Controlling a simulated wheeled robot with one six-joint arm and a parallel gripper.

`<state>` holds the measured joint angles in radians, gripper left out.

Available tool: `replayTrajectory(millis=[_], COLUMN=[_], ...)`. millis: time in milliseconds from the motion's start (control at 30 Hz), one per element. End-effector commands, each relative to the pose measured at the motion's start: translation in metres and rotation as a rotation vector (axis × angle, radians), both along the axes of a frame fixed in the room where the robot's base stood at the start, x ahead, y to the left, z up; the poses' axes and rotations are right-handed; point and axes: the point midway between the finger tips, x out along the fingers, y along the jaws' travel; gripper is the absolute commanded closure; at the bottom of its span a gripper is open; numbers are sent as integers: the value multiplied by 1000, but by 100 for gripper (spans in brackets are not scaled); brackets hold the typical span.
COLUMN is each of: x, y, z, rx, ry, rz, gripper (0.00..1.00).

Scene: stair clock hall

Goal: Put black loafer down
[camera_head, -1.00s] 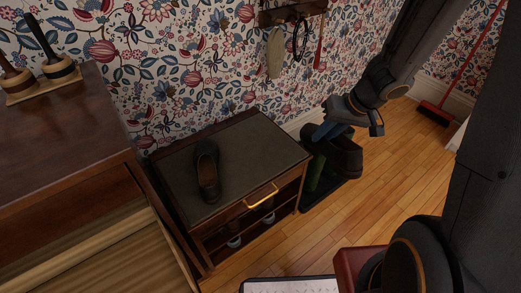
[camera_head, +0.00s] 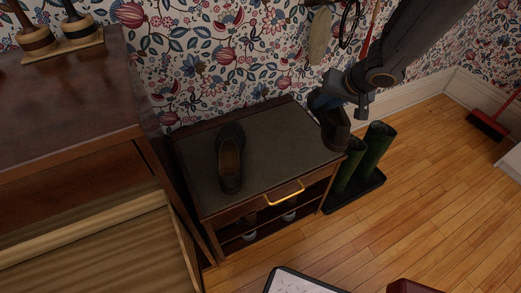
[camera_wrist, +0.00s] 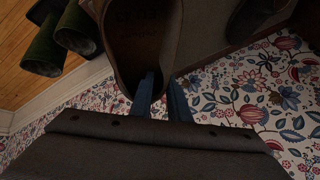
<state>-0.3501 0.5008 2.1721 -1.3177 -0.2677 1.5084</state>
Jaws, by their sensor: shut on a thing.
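My gripper (camera_head: 326,99) is shut on a black loafer (camera_head: 336,128), which hangs toe-down at the right end of the shoe bench. In the wrist view the loafer (camera_wrist: 146,40) fills the top middle, with the blue fingers (camera_wrist: 158,92) gripping its heel end. A second black loafer (camera_head: 229,160) stands on the left part of the bench's grey top (camera_head: 272,147). It shows partly at the top right of the wrist view (camera_wrist: 252,18). I cannot tell whether the held loafer touches the bench edge.
Green boots (camera_head: 373,150) stand on a black tray (camera_head: 357,190) right of the bench. A wooden cabinet (camera_head: 70,110) stands at left. Hooks with a shoehorn (camera_head: 319,36) hang on the wall above. A red broom (camera_head: 489,124) leans at far right. The bench top's middle and right are clear.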

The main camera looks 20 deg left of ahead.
Motion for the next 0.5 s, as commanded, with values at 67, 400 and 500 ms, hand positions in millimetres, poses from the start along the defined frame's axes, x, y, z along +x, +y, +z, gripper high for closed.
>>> replayTrajectory(millis=[67, 400, 500], x=[-3, -18, -19], y=[44, 122, 126], z=[-9, -16, -23], rx=[12, 36, 37], ry=[-23, -73, -76], rz=[28, 62, 64], gripper=[100, 100, 100])
